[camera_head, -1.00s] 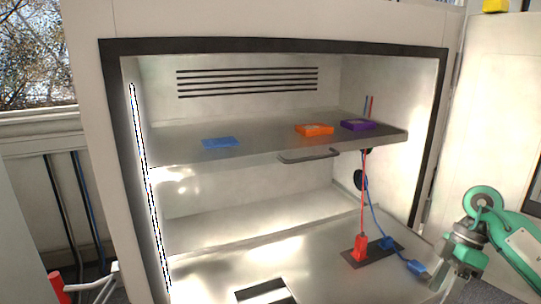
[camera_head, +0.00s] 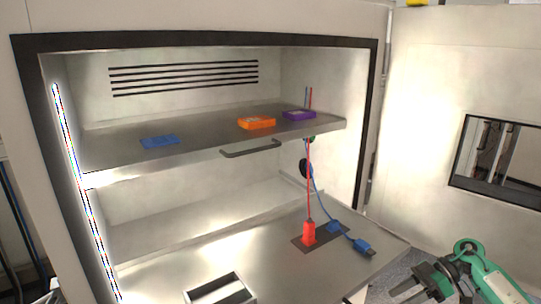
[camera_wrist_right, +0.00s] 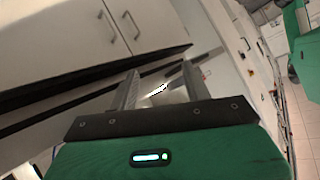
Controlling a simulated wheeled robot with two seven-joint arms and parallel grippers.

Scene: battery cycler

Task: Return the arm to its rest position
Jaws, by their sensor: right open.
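My right arm, green with a dark gripper (camera_head: 402,291), is at the lower right of the head view, outside the chamber and beyond the right end of its lower floor. In the right wrist view the gripper (camera_wrist_right: 160,88) has its two fingers apart with nothing held between them. A blue connector (camera_head: 363,246) on a blue cable lies near the right edge of the chamber floor, apart from the gripper. My left gripper is not in view.
The open chamber has a metal shelf (camera_head: 200,145) carrying a blue piece (camera_head: 160,142), an orange block (camera_head: 257,122) and a purple block (camera_head: 299,115). The open door (camera_head: 430,140) with a window (camera_head: 495,160) stands at right. White cabinets (camera_wrist_right: 85,30) show in the wrist view.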

